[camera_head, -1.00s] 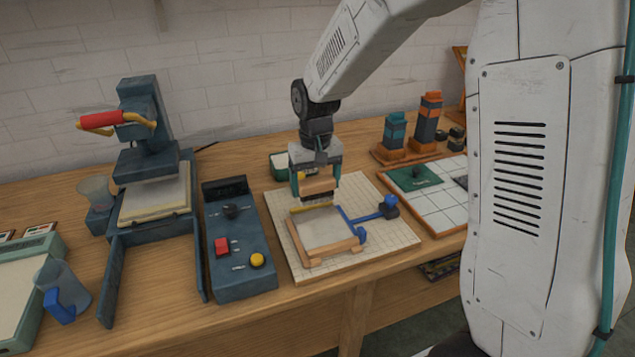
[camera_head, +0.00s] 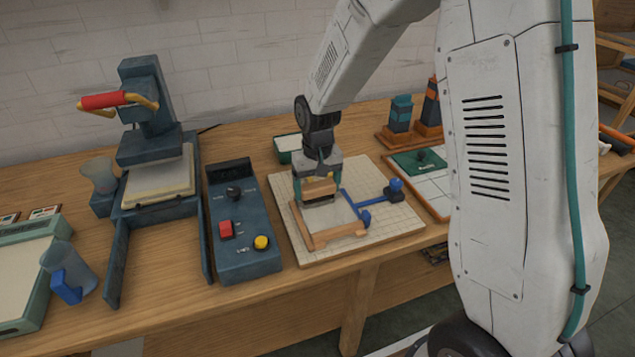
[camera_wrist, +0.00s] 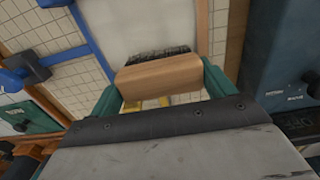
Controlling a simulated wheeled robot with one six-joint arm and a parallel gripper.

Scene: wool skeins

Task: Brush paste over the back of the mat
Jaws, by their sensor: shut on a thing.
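My gripper (camera_head: 318,184) is shut on a wooden-handled brush (camera_head: 320,190), which also shows in the wrist view (camera_wrist: 158,76) between the teal fingers. Its dark bristles (camera_wrist: 155,55) point at the pale grey mat (camera_wrist: 140,25). In the head view the mat (camera_head: 330,217) lies inside a wooden corner frame with a blue bar on a gridded board (camera_head: 400,217). The brush is over the mat's far end. I cannot tell whether the bristles touch it. A pale-filled green tray (camera_head: 287,148) stands behind the board, partly hidden.
A control box (camera_head: 240,255) with red and yellow buttons stands left of the board. A dark press (camera_head: 150,150) with a red handle is further left. A blue-handled jug (camera_head: 68,275) is at far left.

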